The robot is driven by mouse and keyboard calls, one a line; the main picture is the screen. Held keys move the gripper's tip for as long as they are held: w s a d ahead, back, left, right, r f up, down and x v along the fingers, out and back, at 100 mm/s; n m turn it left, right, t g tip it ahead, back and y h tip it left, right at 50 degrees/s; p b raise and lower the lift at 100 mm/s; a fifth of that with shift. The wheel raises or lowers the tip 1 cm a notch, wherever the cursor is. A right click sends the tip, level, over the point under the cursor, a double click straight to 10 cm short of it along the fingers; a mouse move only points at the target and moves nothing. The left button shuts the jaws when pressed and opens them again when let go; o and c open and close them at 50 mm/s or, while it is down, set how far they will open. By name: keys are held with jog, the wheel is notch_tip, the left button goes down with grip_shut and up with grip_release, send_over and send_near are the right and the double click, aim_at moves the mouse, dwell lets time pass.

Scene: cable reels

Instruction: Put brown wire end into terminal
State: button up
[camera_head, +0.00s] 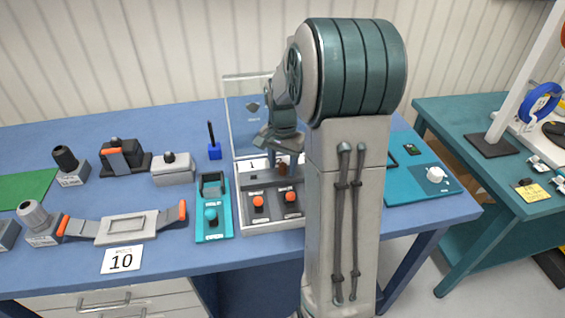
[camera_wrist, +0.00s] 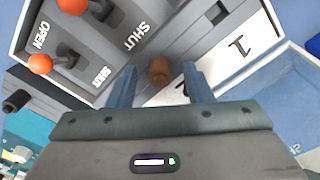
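The brown wire end (camera_wrist: 159,70) is a short brown cylinder seen nearly end-on in the wrist view. It also shows small in the head view (camera_head: 282,169). My gripper (camera_wrist: 160,74) has its two blue fingers spread on either side of the wire end, with a visible gap on both sides. In the head view my gripper (camera_head: 284,160) is low over the back of the terminal unit (camera_head: 271,222). The unit is a grey box with a white rim, orange-knobbed levers and OPEN and SHUT labels. A dark square opening (camera_wrist: 216,12) shows in its grey face near the number 1.
A clear upright panel (camera_head: 240,110) stands behind the unit. A teal fixture (camera_head: 213,222) is close on its left, and a teal board (camera_head: 425,186) lies right of my arm. A grey handled plate (camera_head: 127,228) lies farther left on the blue table.

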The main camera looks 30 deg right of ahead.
aim_at(282, 165)
notch_tip(282, 165, up, 14)
dwell(0.6)
jog(key=shift+f, duration=0.1)
